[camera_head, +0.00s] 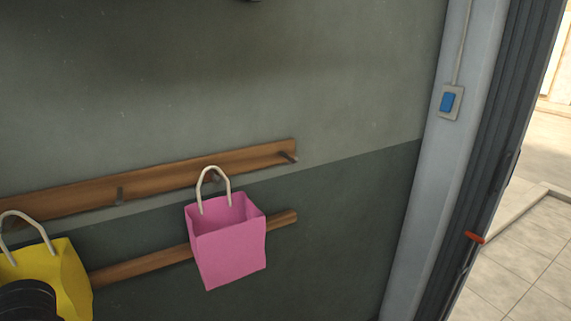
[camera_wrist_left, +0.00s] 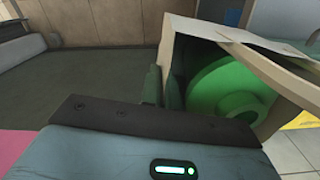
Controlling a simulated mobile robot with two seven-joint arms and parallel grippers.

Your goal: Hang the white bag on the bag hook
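In the left wrist view, a pale, off-white bag (camera_wrist_left: 176,38) is at the right with its open mouth toward the camera. A strap-like handle (camera_wrist_left: 265,68) crosses it, and a round green thing (camera_wrist_left: 232,85) shows inside. My left gripper (camera_wrist_left: 160,88) has its two dark fingers close together on either side of the bag's edge, and appears shut on it. In the head view, a wooden rack (camera_head: 60,194) on the wall has bare pegs, one at its right end (camera_head: 288,157) and one further left (camera_head: 119,195). The white bag and right gripper are not in the head view.
A pink bag (camera_head: 230,250) hangs from the rack by its white handle. A yellow bag (camera_head: 72,280) hangs at the lower left, partly behind a black rounded part. A lower wooden rail (camera_head: 140,268) runs below. A door frame (camera_head: 490,150) stands at the right.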

